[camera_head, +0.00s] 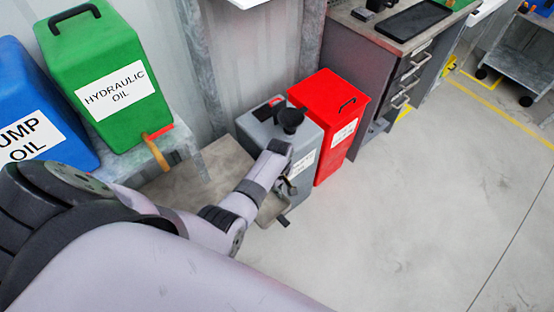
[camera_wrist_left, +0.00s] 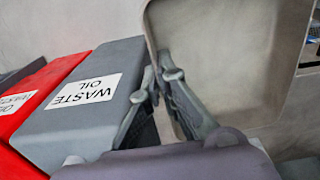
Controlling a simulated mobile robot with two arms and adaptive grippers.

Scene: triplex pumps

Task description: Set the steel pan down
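The steel pan (camera_wrist_left: 230,60) is a shallow, grey-beige tray with rounded corners that fills the upper right of the left wrist view. My right gripper is not in view.
Green (camera_head: 95,65) and blue (camera_head: 35,115) oil containers stand left. Bare floor (camera_head: 400,220) lies clear at right.

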